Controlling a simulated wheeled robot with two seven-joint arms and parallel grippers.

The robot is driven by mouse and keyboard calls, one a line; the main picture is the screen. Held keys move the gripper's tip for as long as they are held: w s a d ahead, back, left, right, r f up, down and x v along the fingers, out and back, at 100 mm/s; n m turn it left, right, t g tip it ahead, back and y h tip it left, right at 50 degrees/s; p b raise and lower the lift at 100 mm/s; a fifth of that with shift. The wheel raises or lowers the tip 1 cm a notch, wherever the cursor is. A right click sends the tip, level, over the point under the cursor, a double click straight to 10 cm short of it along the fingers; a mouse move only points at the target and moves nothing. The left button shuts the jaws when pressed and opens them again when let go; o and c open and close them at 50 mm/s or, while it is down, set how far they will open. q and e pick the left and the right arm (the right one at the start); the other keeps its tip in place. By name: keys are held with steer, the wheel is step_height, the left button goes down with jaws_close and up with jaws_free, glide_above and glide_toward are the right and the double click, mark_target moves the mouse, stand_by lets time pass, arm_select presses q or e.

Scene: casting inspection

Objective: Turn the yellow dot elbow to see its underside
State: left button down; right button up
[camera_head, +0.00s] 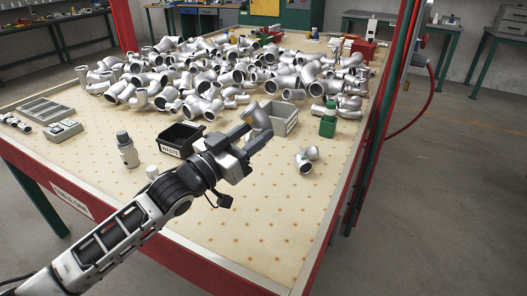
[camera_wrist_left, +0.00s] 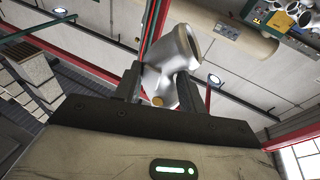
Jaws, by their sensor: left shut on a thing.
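The yellow dot elbow is a silver-grey pipe fitting (camera_head: 257,117) held up above the table in the head view. In the left wrist view the elbow (camera_wrist_left: 174,58) stands between the two dark fingers, with an open rimmed end at the top and a yellow dot (camera_wrist_left: 157,101) low on its body. My left gripper (camera_head: 247,138) is shut on it, and it also shows in the left wrist view (camera_wrist_left: 159,88). The elbow's far side is hidden in the wrist view. My right gripper is not in view.
A loose silver fitting (camera_head: 307,160) lies right of my gripper. A black bin (camera_head: 172,146), a grey bin (camera_head: 292,122), a green bottle (camera_head: 328,122) and a grey bottle (camera_head: 127,152) stand nearby. A large heap of fittings (camera_head: 205,75) lies behind.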

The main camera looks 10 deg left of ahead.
arm_select(q)
steer(key=s+d+r+m+t+h+b, duration=0.1)
steer(key=s+d+r+m+h+b, duration=0.1)
steer(key=s+m+h, duration=0.3)
steer(key=shift+s+d+r+m+h, duration=0.35)
steer(key=shift+s+d+h, duration=0.45)
steer(key=shift+s+h, duration=0.4)
steer(key=shift+f+t, duration=0.15)
steer(key=shift+t, duration=0.25)
steer(key=shift+y, duration=0.3)
steer(key=shift+f, duration=0.15)
